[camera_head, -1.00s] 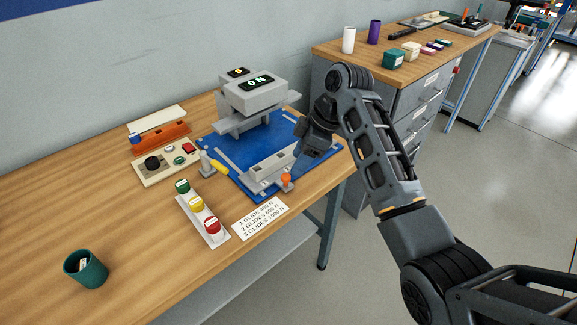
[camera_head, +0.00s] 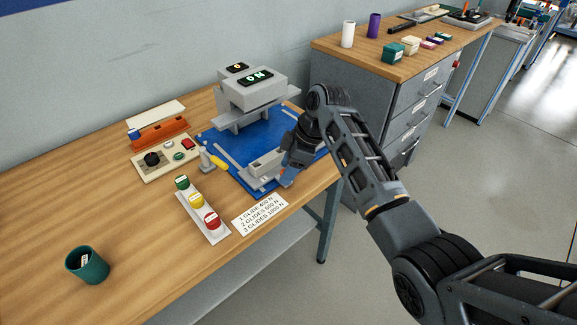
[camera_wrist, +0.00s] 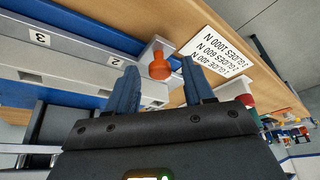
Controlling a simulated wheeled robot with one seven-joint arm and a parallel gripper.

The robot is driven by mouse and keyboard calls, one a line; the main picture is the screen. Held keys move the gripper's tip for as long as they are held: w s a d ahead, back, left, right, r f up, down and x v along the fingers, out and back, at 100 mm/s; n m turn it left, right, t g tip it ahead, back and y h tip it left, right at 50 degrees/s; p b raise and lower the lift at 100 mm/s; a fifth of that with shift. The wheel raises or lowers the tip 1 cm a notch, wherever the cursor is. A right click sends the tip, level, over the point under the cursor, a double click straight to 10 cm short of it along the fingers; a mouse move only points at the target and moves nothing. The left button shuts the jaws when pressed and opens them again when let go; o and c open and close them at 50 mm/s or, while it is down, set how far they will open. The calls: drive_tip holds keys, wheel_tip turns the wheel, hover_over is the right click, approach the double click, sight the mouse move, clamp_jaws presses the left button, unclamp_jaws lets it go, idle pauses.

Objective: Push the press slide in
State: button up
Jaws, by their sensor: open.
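The press (camera_head: 252,92) is a grey block with a lit "ON" display, standing on a blue base plate (camera_head: 232,143). Its grey slide (camera_head: 262,164) sits out at the front of the plate. An orange knob (camera_wrist: 160,67) at the slide's end shows in the wrist view between my fingertips, with a gap on both sides. My gripper (camera_wrist: 160,64) is open and empty.
A control box (camera_head: 165,159) stands left, a green cup (camera_head: 87,265) at front left. A drawer cabinet (camera_head: 377,100) stands behind my arm.

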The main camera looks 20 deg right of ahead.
clamp_jaws()
idle(0.3)
idle(0.3)
